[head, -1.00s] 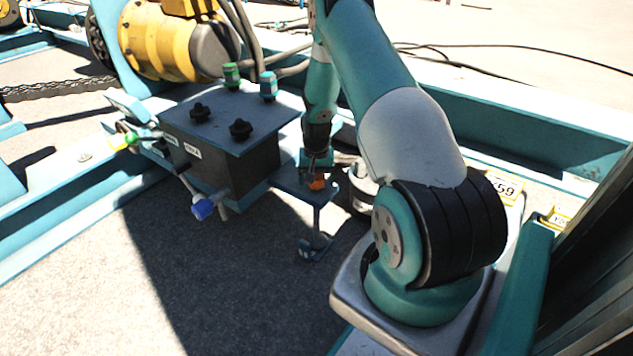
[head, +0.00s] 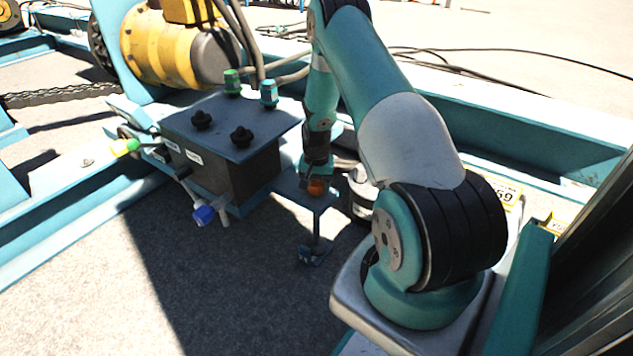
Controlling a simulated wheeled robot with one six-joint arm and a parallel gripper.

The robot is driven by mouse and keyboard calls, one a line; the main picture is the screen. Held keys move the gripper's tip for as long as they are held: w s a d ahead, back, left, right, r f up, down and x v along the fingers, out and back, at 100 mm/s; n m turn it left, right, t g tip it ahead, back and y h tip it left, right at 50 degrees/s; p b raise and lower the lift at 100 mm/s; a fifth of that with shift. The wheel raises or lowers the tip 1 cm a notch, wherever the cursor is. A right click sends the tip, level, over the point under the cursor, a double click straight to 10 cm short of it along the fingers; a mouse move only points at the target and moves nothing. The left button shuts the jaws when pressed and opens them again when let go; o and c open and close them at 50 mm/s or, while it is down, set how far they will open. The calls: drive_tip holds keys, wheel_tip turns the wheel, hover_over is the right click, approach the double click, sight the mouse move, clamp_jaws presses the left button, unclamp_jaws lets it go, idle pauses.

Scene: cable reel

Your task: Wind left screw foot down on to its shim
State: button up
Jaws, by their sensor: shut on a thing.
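A screw foot hangs under a teal bracket plate (head: 291,186) at the right end of the control box. Its orange head (head: 317,188) is on top of the plate. A thin rod (head: 316,228) runs down from the plate to a small dark-teal foot piece (head: 312,254) near the ground. I cannot make out a separate shim or any gap beneath it. My gripper (head: 316,183) points down and is shut on the orange head. The fingers are small and partly hide the head.
The dark control box (head: 225,170) with black knobs stands just left of my gripper. A blue-tipped lever (head: 203,214) sticks out at its front. A silver cylinder (head: 362,190) is close on the right. Hoses (head: 243,35) rise behind. Bare ground (head: 230,290) lies in front.

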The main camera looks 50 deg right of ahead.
sight(316, 182)
drive_tip(key=m+p, duration=0.3)
drive_tip(key=m, duration=0.1)
drive_tip(key=shift+r, duration=0.15)
drive_tip(key=shift+m+p, duration=1.45)
drive_tip(key=shift+m, duration=1.35)
drive_tip(key=o, duration=0.9)
wheel_tip(316, 182, up, 17)
drive_tip(key=p, duration=0.5)
drive_tip(key=shift+p, duration=0.3)
